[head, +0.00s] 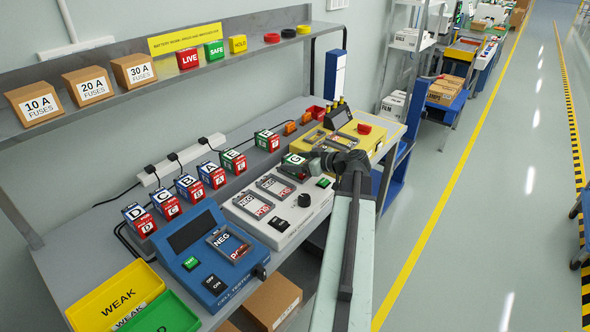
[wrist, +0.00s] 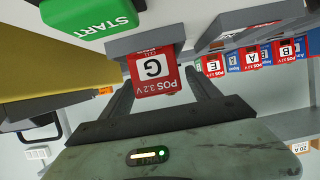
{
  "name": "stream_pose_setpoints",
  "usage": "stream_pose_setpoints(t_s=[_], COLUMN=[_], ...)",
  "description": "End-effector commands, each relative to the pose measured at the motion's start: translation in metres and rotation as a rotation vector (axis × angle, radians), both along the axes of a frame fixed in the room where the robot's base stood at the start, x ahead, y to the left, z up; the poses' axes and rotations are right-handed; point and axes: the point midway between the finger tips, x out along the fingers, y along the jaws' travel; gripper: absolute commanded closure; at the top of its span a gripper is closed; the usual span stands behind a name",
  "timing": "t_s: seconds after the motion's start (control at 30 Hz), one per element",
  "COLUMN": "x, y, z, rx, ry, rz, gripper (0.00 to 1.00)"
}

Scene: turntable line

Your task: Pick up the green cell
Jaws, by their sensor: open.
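A green-and-red cell marked G (head: 295,162) sits on the white tester, on its far right part, just left of my gripper (head: 318,157). In the wrist view the same cell (wrist: 153,72) shows its red POS 3.2 V face and lies between my two open fingers (wrist: 160,80). A gap shows on the right side; whether the left finger touches is hard to tell. Two more green-and-red cells stand on the bench at the back: one (head: 233,161) and another (head: 267,140) nearer the yellow tester.
Blue-and-red cells A (head: 211,174), B (head: 189,187), C (head: 165,203) and D (head: 139,219) stand along the bench. The white tester (head: 250,220) has a black knob and a green button. A blue cell tester (head: 190,285) and yellow tester (head: 378,141) flank it.

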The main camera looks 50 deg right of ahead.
Motion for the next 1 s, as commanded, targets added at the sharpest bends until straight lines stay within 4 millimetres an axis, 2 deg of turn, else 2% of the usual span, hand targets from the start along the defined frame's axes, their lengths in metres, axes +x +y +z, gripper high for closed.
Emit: stream_pose_setpoints(t_s=[0.1,0.17,0.37,0.4,0.6,0.63,0.67,1.0], x=[0.022,0.030,0.032,0.032,0.032,0.032,0.031,0.031], y=[0.002,0.002,0.003,0.003,0.003,0.003,0.003,0.003], z=[-0.011,-0.014,-0.012,-0.012,-0.012,-0.012,-0.012,-0.011], rx=[0.000,0.000,0.000,0.000,0.000,0.000,0.000,0.001], ry=[0.001,0.001,0.000,0.000,0.000,0.000,0.000,-0.001], rz=[0.001,0.000,-0.002,-0.002,-0.002,-0.002,-0.002,-0.003], gripper=[0.29,0.29,0.29,0.32,0.88,0.96,1.00,1.00])
